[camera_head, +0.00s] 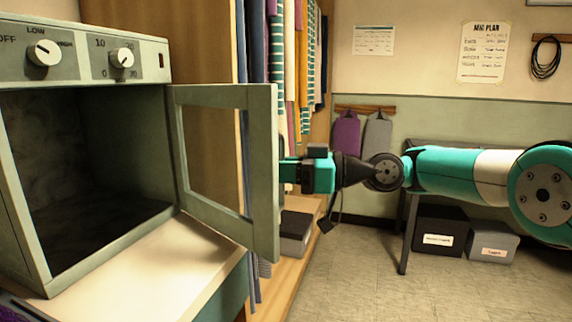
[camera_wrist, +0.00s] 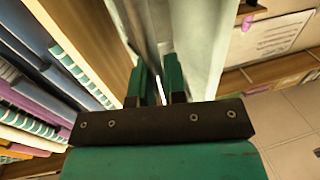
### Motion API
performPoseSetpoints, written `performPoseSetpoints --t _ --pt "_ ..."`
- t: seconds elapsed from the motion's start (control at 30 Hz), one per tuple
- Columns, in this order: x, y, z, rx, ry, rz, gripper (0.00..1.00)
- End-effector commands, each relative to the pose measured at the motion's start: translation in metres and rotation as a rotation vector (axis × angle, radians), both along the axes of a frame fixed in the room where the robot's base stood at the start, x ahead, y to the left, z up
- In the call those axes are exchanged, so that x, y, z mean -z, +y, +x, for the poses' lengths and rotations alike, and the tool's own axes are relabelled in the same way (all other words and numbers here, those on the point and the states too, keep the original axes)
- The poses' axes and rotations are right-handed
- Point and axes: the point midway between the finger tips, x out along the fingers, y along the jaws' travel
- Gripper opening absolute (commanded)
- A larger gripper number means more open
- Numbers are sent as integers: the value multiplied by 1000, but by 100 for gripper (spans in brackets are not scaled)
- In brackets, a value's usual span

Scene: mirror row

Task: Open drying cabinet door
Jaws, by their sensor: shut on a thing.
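The drying cabinet (camera_head: 20,180) is a grey-green box on a pale counter at the left of the head view. Its framed door (camera_head: 263,180) stands swung well open, hinged at the cabinet's right side, and the dark interior shows empty. My gripper (camera_head: 284,172) is at the door's outer edge, with its fingertips hidden behind the door frame in the head view. In the wrist view the two green fingers (camera_wrist: 160,85) close on the grey door edge (camera_wrist: 153,35) between them. A handle cannot be made out.
Two knobs (camera_head: 44,53) sit on the panel above the opening. A wooden wardrobe with hanging striped cloths (camera_head: 277,50) stands close behind the door. Storage boxes (camera_head: 440,238) lie under a dark table at the back right. The floor (camera_head: 370,285) in front is clear.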

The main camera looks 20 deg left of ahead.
Motion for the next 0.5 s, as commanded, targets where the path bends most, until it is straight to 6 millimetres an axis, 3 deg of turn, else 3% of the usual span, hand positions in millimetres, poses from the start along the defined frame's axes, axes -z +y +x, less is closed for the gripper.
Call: performPoseSetpoints --t 0.5 --pt "-2 -5 4 -1 2 4 0"
